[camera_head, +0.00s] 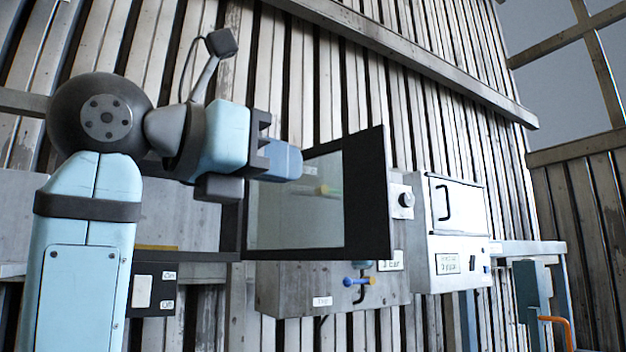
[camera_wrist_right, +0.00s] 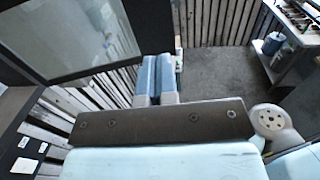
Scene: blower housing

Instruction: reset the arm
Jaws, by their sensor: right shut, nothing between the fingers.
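My right gripper (camera_head: 283,161) has its blue fingers closed together, with nothing between them. In the head view it points to the right, in front of a dark-framed door with a glass pane (camera_head: 295,205) that stands swung open. I cannot tell from this view how far the fingers are from the pane. In the right wrist view the two fingers (camera_wrist_right: 157,80) lie side by side, and the door's glass pane (camera_wrist_right: 65,35) is at the upper left, apart from them. My left gripper is not in view.
A grey box with a white door (camera_head: 457,208) is on the wall to the right. In the wrist view, a bench (camera_wrist_right: 300,55) stands at the upper right and bare floor (camera_wrist_right: 222,75) lies ahead.

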